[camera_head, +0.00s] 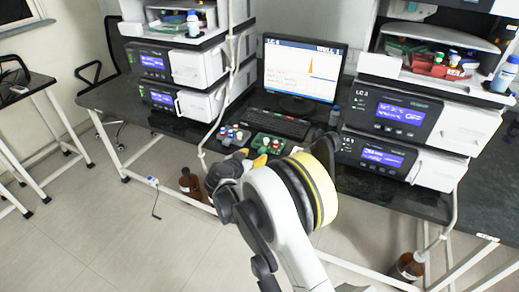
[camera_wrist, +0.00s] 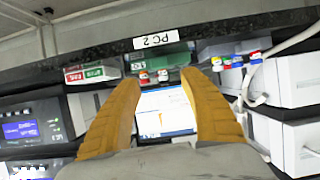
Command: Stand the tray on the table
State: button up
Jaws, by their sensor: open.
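A green tray-like holder (camera_head: 268,144) lies on the dark table (camera_head: 330,178) in front of the keyboard, with a few small capped vials on or beside it. It also shows in the wrist view (camera_wrist: 172,58), beyond my fingertips. A red tray (camera_head: 437,66) holding small bottles sits on top of the right-hand instrument stack. I cannot tell which of these the task means. My gripper (camera_head: 262,156) is over the table's front edge, near the green holder. In the wrist view my gripper (camera_wrist: 158,82) has its orange fingers wide apart, with nothing between them.
Several capped vials (camera_head: 234,133) stand left of the green holder. The monitor (camera_head: 303,70) and keyboard (camera_head: 273,123) are behind. Instrument stacks (camera_head: 405,115) (camera_head: 177,65) flank the middle. Brown bottles (camera_head: 190,184) (camera_head: 407,266) stand on the floor.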

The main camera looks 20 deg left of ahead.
jog(key=v, duration=0.3)
jog(key=shift+s+p, duration=0.15)
jog(key=shift+p, duration=0.15)
jog(key=shift+r, duration=0.1)
jog(key=w+d+r+g+h, duration=0.1)
jog(key=w+d+r+g, duration=0.15)
jog(key=d+r, duration=1.2)
jog(key=s+d+r+g, duration=0.1)
jog(key=s+d+r, duration=0.2)
jog(key=d, duration=0.5)
jog(key=s+d+r+g, duration=0.15)
jog(key=s+d, duration=0.25)
jog(key=d, duration=0.5)
jog(key=s+d+r, duration=0.4)
jog(key=s+d, duration=0.7)
jog(key=s+d+f+y, duration=0.1)
jog(key=s+d, duration=0.1)
jog(key=s, duration=0.5)
jog(key=s+d+f+g+y, duration=0.1)
jog(key=s+d+f, duration=0.1)
jog(key=s, duration=0.5)
jog(key=shift+s+d+f+n, duration=0.3)
jog(key=shift+d+n, duration=0.1)
jog(key=shift+d, duration=0.3)
